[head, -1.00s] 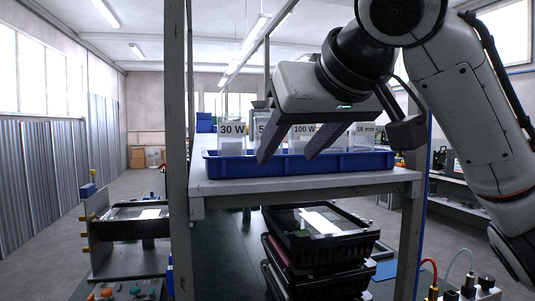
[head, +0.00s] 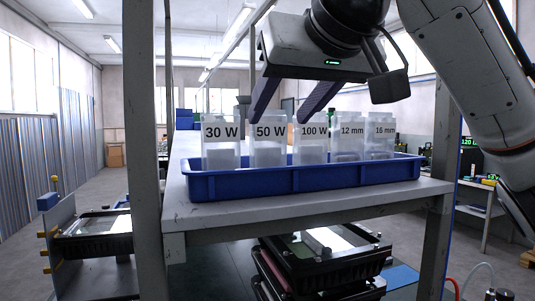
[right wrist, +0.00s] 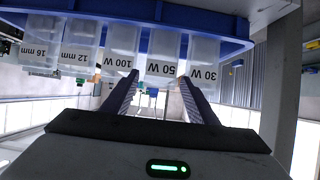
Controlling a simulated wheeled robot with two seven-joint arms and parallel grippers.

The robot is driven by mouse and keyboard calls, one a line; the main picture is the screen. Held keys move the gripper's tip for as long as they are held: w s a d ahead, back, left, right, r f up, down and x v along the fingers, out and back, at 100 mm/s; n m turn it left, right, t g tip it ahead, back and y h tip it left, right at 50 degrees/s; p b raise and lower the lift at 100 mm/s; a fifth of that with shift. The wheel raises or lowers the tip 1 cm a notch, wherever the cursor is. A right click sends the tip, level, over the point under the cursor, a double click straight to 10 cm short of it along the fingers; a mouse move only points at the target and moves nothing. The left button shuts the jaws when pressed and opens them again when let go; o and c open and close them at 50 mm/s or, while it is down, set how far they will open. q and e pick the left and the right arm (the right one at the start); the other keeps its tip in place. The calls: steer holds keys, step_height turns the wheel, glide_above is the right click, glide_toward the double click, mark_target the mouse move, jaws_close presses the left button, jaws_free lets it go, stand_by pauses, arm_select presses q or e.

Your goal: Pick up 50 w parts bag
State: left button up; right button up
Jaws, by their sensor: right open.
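The 50 W parts bag (head: 269,141) is a clear upright bag with a white label, standing in a blue tray (head: 300,180) between the 30 W bag (head: 221,143) and the 100 W bag (head: 312,140). My right gripper (head: 283,114) is open and empty, its two fingers above and around the 50 W bag's position in the head view. In the right wrist view, upside down, the 50 W bag (right wrist: 162,66) shows between the two fingertips, apart from them as far as I can tell. My left gripper is not in view.
The 12 mm bag (head: 348,137) and 16 mm bag (head: 381,135) stand farther right in the tray. The tray sits on a grey shelf (head: 320,215) with an upright post (head: 143,130) at its left. Black crates (head: 325,262) are stacked below the shelf.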

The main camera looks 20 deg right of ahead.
mark_target(271, 126)
steer(key=p+x, duration=0.1)
steer(key=x, duration=0.3)
steer(key=shift+w+a+f, duration=0.1)
steer(key=shift+w+f, duration=0.3)
steer(key=shift+w, duration=0.1)
steer(key=c, duration=1.1)
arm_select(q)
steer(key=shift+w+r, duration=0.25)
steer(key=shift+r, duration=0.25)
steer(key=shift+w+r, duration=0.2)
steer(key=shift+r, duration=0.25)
arm_select(e)
steer(key=shift+o, duration=0.2)
